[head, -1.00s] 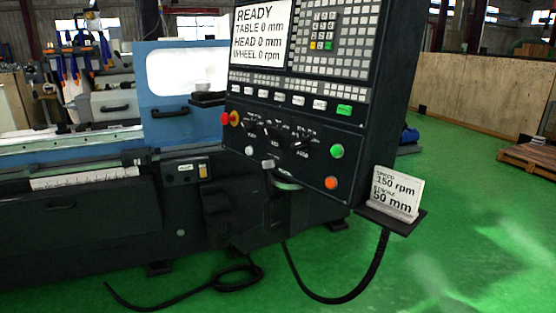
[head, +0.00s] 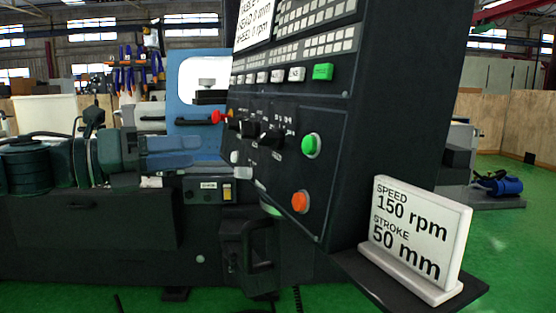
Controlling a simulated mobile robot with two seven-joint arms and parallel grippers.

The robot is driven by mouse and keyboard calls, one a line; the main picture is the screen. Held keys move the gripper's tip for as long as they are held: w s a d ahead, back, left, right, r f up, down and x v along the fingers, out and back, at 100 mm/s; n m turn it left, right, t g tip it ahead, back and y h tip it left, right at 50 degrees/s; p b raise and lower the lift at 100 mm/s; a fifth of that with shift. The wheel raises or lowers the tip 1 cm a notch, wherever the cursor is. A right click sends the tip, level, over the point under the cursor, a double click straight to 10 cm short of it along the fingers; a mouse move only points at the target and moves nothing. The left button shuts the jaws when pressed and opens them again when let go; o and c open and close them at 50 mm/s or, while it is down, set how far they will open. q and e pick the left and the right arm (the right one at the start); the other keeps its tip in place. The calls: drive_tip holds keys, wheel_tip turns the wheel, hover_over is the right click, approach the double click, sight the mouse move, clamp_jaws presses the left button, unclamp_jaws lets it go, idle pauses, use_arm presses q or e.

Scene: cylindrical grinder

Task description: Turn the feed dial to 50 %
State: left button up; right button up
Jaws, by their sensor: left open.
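The slanted control panel (head: 332,115) shows several dark rotary dials in a row, among them a left one (head: 249,128) and a right one (head: 273,136). Their labels are too small to read, so I cannot tell which is the feed dial or its setting. My right gripper is not in view.
A red emergency knob (head: 216,117) sits left of the dials. A green button (head: 312,145) and an orange button (head: 300,201) are on the right. A sign (head: 420,232) stands on a shelf (head: 370,283) jutting out at lower right.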

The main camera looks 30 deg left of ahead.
use_arm(q)
drive_tip(key=p, duration=0.4)
approach(261, 138)
drive_tip(key=x, duration=0.5)
drive_tip(key=shift+w+d, duration=0.2)
drive_tip(key=shift+d, duration=0.05)
drive_tip(key=shift+p+x, duration=0.45)
drive_tip(key=shift+x, duration=0.45)
drive_tip(key=shift+w+f+t, duration=0.1)
drive_tip(key=shift+w+t, duration=0.15)
drive_tip(key=shift+t, duration=0.05)
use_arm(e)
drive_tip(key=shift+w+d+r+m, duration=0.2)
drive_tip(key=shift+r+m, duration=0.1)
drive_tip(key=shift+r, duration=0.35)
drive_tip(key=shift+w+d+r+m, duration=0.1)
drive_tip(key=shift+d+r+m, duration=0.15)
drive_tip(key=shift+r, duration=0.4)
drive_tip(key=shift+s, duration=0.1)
use_arm(q)
drive_tip(key=c, duration=1)
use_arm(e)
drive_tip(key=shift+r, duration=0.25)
